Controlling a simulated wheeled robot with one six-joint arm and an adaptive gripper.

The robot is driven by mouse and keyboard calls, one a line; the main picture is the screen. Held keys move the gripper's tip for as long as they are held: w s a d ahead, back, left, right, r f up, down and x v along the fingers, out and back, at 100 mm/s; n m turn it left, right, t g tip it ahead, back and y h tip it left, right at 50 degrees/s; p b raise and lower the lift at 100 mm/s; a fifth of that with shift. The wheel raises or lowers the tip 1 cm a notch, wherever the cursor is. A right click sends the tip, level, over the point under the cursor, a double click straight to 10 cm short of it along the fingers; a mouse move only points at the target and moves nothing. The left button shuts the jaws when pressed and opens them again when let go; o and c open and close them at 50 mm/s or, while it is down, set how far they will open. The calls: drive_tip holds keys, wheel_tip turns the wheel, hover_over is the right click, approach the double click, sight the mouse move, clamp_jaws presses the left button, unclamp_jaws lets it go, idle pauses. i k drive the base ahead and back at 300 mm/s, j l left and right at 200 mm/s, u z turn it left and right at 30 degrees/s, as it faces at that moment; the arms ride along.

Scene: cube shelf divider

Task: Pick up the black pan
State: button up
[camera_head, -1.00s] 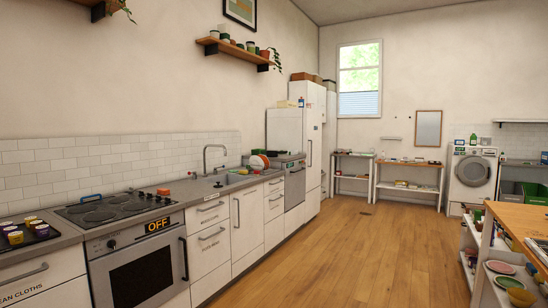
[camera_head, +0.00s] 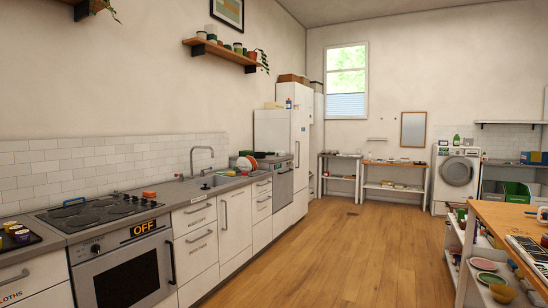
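I cannot make out a black pan for certain in the head view. The black hob (camera_head: 100,214) on the left counter has several dark round shapes on it, too flat to tell from burners. A small dark shape (camera_head: 259,155) shows beside the dish rack at the far end of the counter, too small to identify. My gripper is not in view.
A counter with an oven (camera_head: 127,276) marked OFF, drawers and a sink (camera_head: 215,181) runs along the left wall. A wooden-topped table (camera_head: 490,214) with shelves of dishes stands at right. A washing machine (camera_head: 456,176) stands at the back. The wooden floor (camera_head: 345,250) between is clear.

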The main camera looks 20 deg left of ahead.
sight(256, 155)
drive_tip(key=i+j+u, duration=0.3)
drive_tip(key=i, duration=0.3)
drive_tip(key=i+j+u, duration=0.3)
drive_tip(key=i, duration=0.35)
drive_tip(key=i+u, duration=0.3)
drive_tip(key=i, duration=2)
drive_tip(key=i+u, duration=0.1)
drive_tip(key=i, duration=0.75)
drive_tip(key=i+l, duration=0.15)
drive_tip(key=i, duration=0.7)
drive_tip(key=i+l, duration=0.1)
drive_tip(key=i, duration=0.75)
drive_tip(key=i+l+u, duration=0.1)
drive_tip(key=i, duration=0.75)
